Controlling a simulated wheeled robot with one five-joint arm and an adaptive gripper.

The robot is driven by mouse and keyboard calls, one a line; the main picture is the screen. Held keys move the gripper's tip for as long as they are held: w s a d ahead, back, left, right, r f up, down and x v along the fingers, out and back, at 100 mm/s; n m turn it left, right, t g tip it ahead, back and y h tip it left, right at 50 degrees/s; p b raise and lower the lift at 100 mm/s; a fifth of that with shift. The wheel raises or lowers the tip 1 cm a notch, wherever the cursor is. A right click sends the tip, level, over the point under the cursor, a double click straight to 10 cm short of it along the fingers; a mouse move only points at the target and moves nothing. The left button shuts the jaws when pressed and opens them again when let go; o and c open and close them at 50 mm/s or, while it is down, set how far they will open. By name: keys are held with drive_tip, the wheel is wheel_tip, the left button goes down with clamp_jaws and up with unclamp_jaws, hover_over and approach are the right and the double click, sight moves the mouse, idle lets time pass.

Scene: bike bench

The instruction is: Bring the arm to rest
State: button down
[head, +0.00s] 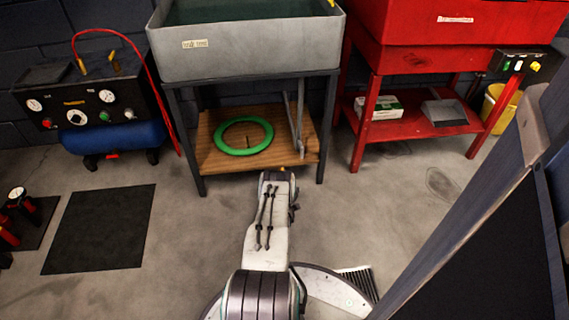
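My arm (266,225) reaches forward from the bottom middle of the head view, stretched low over the concrete floor. Its far end (278,180) is at the front edge of the wooden lower shelf (215,158) of a grey wash stand. My gripper's fingers cannot be made out clearly at that end, so whether they are open or shut does not show. I see nothing clearly held there. A green ring (243,150) lies flat on the shelf, beyond and left of the arm's end, apart from it.
The stand's grey basin (245,55) is above the shelf. A red cabinet (440,100) stands right, with a yellow bucket (497,107) beside it. A blue compressor (110,137) stands left. A black mat (100,230) lies on the floor. A dark panel (490,250) blocks the lower right.

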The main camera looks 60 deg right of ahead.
drive_tip(key=shift+p+v, duration=1.05)
drive_tip(key=shift+v, duration=0.35)
drive_tip(key=shift+f, duration=0.25)
